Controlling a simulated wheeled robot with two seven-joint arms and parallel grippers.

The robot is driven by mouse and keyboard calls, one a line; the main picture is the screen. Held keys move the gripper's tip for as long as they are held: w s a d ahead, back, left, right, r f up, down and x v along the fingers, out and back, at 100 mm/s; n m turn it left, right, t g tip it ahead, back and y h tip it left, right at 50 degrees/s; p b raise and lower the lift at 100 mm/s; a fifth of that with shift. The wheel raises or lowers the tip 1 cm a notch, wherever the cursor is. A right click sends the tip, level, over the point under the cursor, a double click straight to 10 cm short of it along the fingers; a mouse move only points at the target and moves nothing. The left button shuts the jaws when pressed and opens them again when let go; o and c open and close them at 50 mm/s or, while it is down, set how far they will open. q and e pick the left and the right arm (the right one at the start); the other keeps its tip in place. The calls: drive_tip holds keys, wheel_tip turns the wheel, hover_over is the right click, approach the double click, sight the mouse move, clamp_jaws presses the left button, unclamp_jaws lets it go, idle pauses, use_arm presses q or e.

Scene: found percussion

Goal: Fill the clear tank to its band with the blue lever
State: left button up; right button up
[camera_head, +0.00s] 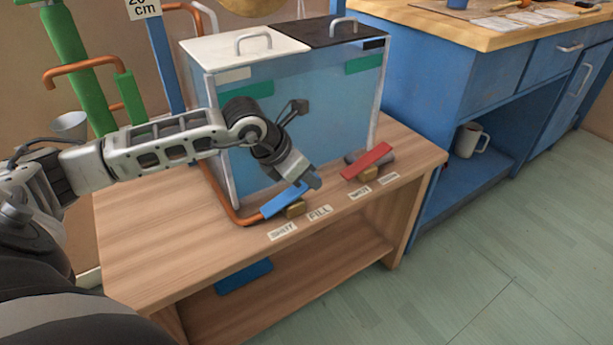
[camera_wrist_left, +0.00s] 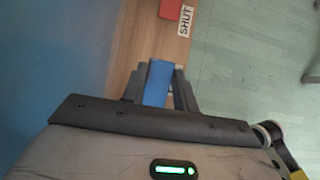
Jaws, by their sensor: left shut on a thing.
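The clear tank (camera_head: 300,125) stands on a wooden bench and looks blue-tinted inside. Green bands mark its walls, one at the upper left (camera_head: 247,91) and one at the upper right (camera_head: 364,64). I cannot clearly tell the water level. The blue lever (camera_head: 283,202) is at the tank's front foot, on an orange pipe, by the labels FILL (camera_head: 320,213) and SHUT (camera_head: 283,231). My left gripper (camera_head: 312,183) is shut on the blue lever, which also shows between the fingers in the left wrist view (camera_wrist_left: 157,82). My right gripper is not in view.
A red lever (camera_head: 367,161) sits just right of the blue one. The tank has a white lid (camera_head: 230,47) and a black lid (camera_head: 330,31) with handles. A green stand (camera_head: 75,70) is at the left. A blue cabinet (camera_head: 430,90) holding a mug (camera_head: 468,140) stands at the right.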

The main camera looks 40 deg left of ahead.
use_arm(q)
drive_tip(key=shift+r, duration=0.1)
drive_tip(key=o, duration=1)
drive_tip(key=p+v, duration=0.2)
drive_tip(key=v, duration=1.4)
drive_tip(key=shift+d, duration=0.1)
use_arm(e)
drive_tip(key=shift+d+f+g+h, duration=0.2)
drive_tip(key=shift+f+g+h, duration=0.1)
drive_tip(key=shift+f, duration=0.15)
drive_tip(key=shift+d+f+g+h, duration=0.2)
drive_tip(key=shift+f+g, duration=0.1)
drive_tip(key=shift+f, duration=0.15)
use_arm(q)
drive_tip(key=shift+p, duration=0.3)
